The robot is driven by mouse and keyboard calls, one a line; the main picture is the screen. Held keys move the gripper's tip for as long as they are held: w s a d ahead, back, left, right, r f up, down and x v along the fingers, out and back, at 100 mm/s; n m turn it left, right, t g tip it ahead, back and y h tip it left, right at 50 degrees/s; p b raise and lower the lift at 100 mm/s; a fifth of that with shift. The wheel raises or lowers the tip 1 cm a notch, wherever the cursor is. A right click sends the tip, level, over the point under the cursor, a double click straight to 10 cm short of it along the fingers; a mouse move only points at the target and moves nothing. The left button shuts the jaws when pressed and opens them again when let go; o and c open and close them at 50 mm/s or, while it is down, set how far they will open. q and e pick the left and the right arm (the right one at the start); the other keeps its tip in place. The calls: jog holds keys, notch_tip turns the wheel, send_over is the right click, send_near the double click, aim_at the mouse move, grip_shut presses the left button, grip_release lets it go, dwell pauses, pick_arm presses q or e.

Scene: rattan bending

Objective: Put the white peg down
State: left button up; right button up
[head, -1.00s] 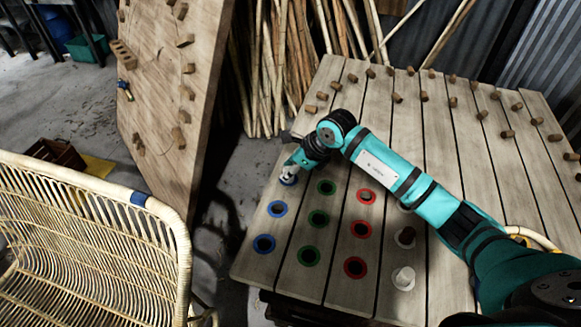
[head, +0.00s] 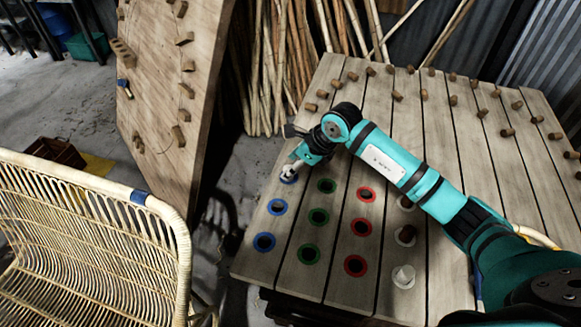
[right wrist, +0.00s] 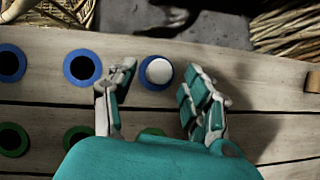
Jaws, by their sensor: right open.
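A white peg (right wrist: 159,71) sits in a blue-ringed hole of the slatted wooden board (head: 340,285), seen from above in the right wrist view. My right gripper (right wrist: 158,80) is open, with one finger on each side of the peg and gaps between fingers and peg. In the head view my right gripper (head: 290,170) is at the board's left edge, over the farthest blue ring, and largely hides that peg. Another white peg (head: 403,277) stands in the nearest white ring. My left gripper is not in view.
Blue rings (head: 277,207), green rings (head: 318,217) and red rings (head: 361,228) mark holes in rows. Several brown wooden pegs (head: 453,102) stand on the board's far part. A rattan chair (head: 90,235) is at left, a leaning wooden panel (head: 165,90) behind it.

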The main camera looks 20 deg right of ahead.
jog(key=v, duration=1)
jog(key=shift+b, duration=0.35)
jog(key=shift+s+r, duration=0.1)
